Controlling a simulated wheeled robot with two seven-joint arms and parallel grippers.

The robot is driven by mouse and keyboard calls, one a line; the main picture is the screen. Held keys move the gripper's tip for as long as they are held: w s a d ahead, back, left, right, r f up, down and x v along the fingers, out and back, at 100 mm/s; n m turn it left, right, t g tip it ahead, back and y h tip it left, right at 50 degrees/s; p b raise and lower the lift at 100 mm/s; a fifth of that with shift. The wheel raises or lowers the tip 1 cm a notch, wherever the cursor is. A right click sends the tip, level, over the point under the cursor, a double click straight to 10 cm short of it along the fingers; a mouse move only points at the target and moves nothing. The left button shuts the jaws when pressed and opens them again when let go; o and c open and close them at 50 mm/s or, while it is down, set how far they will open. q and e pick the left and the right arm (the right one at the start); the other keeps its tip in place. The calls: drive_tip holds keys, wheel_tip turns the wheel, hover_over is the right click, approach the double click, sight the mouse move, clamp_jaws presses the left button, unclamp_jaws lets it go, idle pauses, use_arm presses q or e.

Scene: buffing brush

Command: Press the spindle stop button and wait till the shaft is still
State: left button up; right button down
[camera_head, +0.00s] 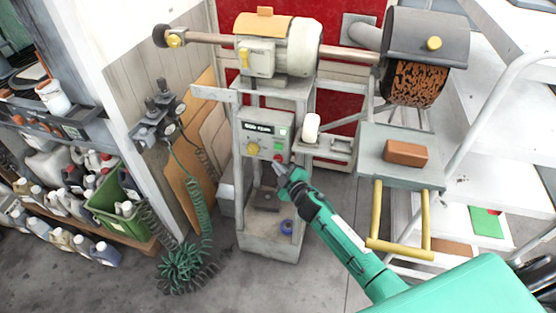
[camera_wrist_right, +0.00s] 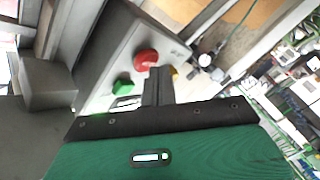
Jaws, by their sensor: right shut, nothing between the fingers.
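The grey control box (camera_head: 240,132) on the machine's column carries a small display, a yellow knob (camera_head: 253,149) and the red stop button (camera_head: 278,157). My right gripper (camera_head: 279,168) is shut and empty, its tips right at the red button. In the right wrist view the fingers (camera_wrist_right: 159,82) point at the box, beside the red button (camera_wrist_right: 146,59) and a green button (camera_wrist_right: 122,87). I cannot tell whether the tips touch the red button. The shaft (camera_head: 207,38) runs through the motor (camera_head: 288,50) to the brown brush (camera_head: 415,88). Whether it turns cannot be told. My left gripper is out of view.
A tray shelf (camera_head: 375,167) with a brown block (camera_head: 406,153) and yellow handle bars (camera_head: 377,208) stands right of my arm. Coiled green hose (camera_head: 185,262) lies on the floor at left. A green crate (camera_head: 110,205) with bottles is farther left. Bare floor lies in front.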

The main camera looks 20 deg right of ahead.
drive_tip(key=shift+w+d, duration=0.25)
drive_tip(key=shift+w, duration=0.1)
idle(0.5)
idle(0.3)
drive_tip(key=shift+s+a, duration=0.45)
drive_tip(key=shift+s, duration=0.25)
drive_tip(key=s+a, duration=0.2)
drive_tip(key=s, duration=0.2)
drive_tip(key=shift+s+a+p, duration=0.1)
drive_tip(key=shift+a+p, duration=0.3)
